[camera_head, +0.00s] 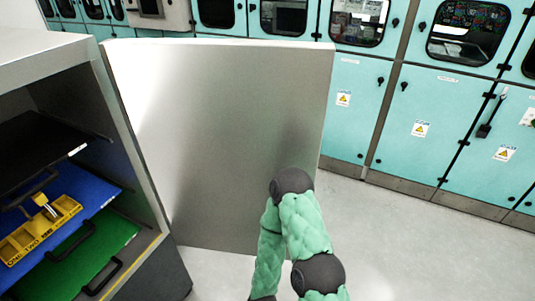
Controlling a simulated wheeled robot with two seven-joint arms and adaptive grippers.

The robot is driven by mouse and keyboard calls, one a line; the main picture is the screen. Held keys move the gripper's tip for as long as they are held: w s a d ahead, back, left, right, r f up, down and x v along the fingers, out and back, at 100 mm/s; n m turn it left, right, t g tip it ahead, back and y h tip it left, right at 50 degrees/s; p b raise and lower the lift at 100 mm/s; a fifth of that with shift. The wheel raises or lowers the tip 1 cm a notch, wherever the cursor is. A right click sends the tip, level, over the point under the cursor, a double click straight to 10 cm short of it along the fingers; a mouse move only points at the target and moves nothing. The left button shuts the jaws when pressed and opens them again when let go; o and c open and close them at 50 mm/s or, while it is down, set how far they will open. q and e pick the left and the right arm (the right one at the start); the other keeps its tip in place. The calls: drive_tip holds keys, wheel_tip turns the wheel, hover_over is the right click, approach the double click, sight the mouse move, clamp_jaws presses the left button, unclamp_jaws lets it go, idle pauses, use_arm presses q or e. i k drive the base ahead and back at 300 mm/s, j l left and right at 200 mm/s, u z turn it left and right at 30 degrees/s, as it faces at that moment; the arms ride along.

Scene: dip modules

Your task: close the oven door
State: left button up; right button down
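The oven (45,50) is the grey cabinet at the left, its front open. Its door (215,130) is a large plain grey panel standing wide open, reaching right from the oven's right front edge. A green arm of mine with dark joints rises from the bottom edge, bent, and overlaps the door's lower right part. I cannot tell whether it touches the door. Neither gripper shows.
Inside the oven are a black tray (35,145), a blue tray (85,195) bearing a yellow holder (40,232) marked "ONE TWO", and a green tray (85,255). Teal cabinets (420,100) line the back. Pale floor (400,240) is clear at the right.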

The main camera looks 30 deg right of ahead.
sight(211, 123)
drive_tip(key=l+u, duration=0.1)
drive_tip(key=l, duration=0.45)
drive_tip(key=k+l+u, duration=0.1)
drive_tip(key=l, duration=0.5)
drive_tip(key=k+l+u, duration=0.1)
drive_tip(key=l, duration=0.45)
drive_tip(key=k+l+u, duration=0.1)
drive_tip(key=l, duration=0.45)
drive_tip(key=i+l+u, duration=0.15)
drive_tip(key=l+u, duration=0.65)
drive_tip(key=l, duration=0.2)
drive_tip(key=l+u, duration=0.4)
drive_tip(key=l, duration=0.15)
drive_tip(key=k+l+u, duration=0.1)
drive_tip(key=l+u, duration=0.3)
drive_tip(key=l, duration=0.1)
